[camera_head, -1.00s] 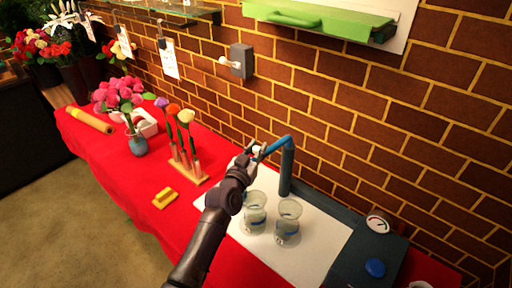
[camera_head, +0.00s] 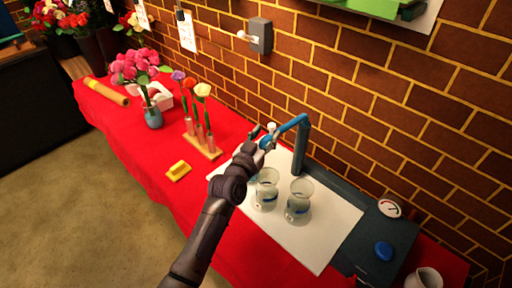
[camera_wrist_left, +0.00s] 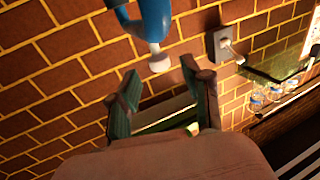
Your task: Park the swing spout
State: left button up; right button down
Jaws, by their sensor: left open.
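The swing spout (camera_head: 291,124) is a blue pipe on an upright blue post (camera_head: 300,150) at the back of the white mat. Its arm points left and toward the front, and its end is by my left gripper (camera_head: 264,135). In the left wrist view the spout's end (camera_wrist_left: 152,20) carries a white nozzle (camera_wrist_left: 159,62) just beyond and between the tips of my open left gripper (camera_wrist_left: 160,72). I cannot tell whether they touch. Two glass beakers, one (camera_head: 266,188) and another (camera_head: 298,200), stand below the spout. My right gripper is out of view.
A dark unit with a gauge (camera_head: 390,209) and blue button (camera_head: 384,251) stands right of the white mat (camera_head: 315,245). The brick wall is close behind.

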pick_arm(q)
jog(key=v, duration=0.7)
jog(key=shift+s, duration=0.2)
jog(key=shift+a, duration=0.15)
